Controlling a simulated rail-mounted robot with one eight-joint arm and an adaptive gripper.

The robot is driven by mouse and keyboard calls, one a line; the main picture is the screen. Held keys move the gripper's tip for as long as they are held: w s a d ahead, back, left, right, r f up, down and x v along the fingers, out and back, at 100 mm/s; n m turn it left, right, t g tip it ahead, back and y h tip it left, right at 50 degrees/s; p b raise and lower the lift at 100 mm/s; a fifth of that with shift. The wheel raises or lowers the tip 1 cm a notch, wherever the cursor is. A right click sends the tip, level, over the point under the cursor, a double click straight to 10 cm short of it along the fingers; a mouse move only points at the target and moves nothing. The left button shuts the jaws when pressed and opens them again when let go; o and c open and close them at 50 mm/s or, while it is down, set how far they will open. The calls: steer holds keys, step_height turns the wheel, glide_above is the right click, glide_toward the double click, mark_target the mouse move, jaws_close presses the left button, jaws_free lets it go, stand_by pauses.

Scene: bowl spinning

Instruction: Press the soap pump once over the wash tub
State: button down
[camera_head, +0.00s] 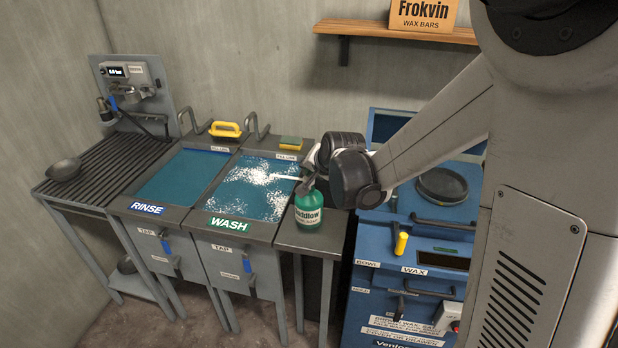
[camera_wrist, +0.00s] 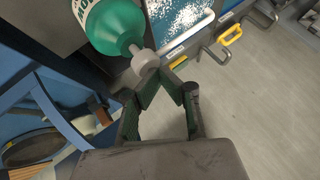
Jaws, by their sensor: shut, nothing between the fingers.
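The soap pump is a green bottle (camera_head: 309,212) with a white label, upright on a grey ledge just right of the wash tub (camera_head: 216,224). Its pale spout (camera_head: 284,177) points left over the tub, whose blue-green water carries white suds. The bottle also shows in the wrist view (camera_wrist: 112,25), with its grey pump head (camera_wrist: 145,63) beside my fingertips. My gripper (camera_head: 309,174) is shut and empty at the top of the pump. In the wrist view its fingertips (camera_wrist: 165,78) meet close to the pump head; I cannot tell whether they touch it.
The rinse tub (camera_head: 178,178) stands left of the wash tub. A yellow-handled tool (camera_head: 225,129) and a sponge (camera_head: 290,143) lie behind the tubs. A dark bowl (camera_head: 64,169) rests on the drain rack. A blue wax machine (camera_head: 408,240) stands close right of the bottle. A shelf (camera_head: 390,31) hangs above.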

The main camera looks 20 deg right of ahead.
steer(key=shift+f+b, duration=0.4)
steer(key=shift+f, duration=0.15)
stand_by(0.4)
steer(key=shift+r, duration=0.2)
steer(key=shift+r+p, duration=0.8)
steer(key=shift+r, duration=0.35)
steer(key=shift+r+p, duration=1.55)
steer(key=shift+r, duration=1)
steer(key=s+f+n+g+h+b, duration=0.1)
steer(key=s+n+b, duration=0.6)
steer(key=s, duration=2.5)
steer(key=shift+s+n+g, duration=0.3)
steer(key=shift+s+g, duration=0.05)
steer(key=shift+g, duration=0.25)
